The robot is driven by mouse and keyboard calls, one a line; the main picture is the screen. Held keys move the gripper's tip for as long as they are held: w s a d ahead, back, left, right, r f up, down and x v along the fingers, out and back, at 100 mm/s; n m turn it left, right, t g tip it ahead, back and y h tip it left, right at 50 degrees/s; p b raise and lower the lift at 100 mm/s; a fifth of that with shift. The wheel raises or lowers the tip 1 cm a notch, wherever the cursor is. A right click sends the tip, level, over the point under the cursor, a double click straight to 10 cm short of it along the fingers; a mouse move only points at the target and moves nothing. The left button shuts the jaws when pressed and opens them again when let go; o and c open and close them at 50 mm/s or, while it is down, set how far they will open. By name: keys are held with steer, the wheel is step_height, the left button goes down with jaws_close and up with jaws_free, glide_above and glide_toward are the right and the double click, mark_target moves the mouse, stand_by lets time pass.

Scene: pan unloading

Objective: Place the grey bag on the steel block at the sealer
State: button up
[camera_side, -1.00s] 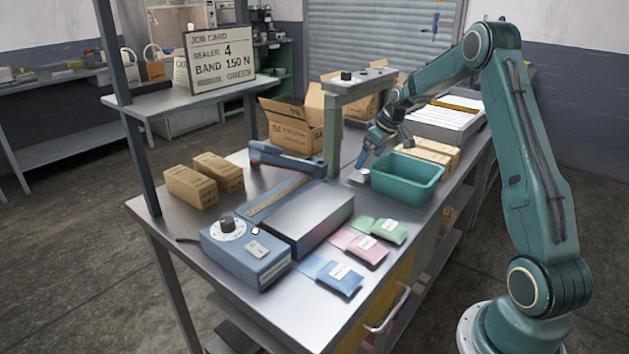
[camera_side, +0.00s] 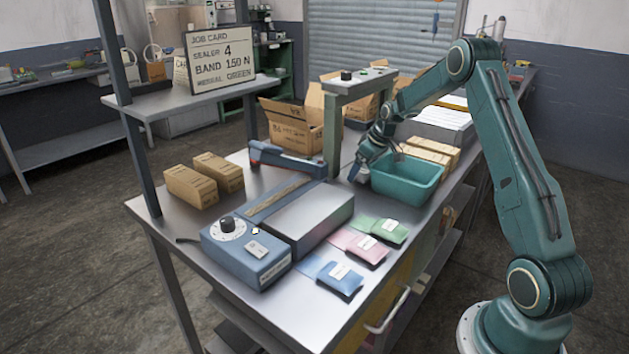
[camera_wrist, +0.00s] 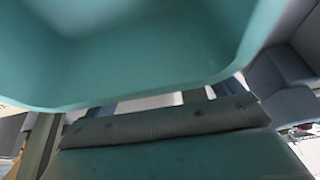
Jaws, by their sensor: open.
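My gripper (camera_side: 360,174) is open, low over the bench at the near left corner of the teal bin (camera_side: 408,181). A small pale patch shows at its tips; I cannot tell whether it is a bag or part of the bench equipment. No grey bag can be made out. The steel block (camera_side: 312,216) is a flat-topped silver block beside the blue sealer (camera_side: 246,252), and its top is bare. In the wrist view the teal bin (camera_wrist: 140,45) fills the top, very close. The fingertips cannot be clearly made out there.
Blue (camera_side: 334,276), pink (camera_side: 362,246) and green (camera_side: 380,230) bags lie in a row right of the block. A post with an overhead arm (camera_side: 333,130) stands left of my gripper. Two brown boxes (camera_side: 190,187) stand at the left. Cartons (camera_side: 290,128) are behind.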

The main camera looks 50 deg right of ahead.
mark_target(363, 171)
steer(key=c, duration=1.2)
steer(key=shift+r, duration=0.1)
step_height(363, 171, up, 20)
stand_by(0.6)
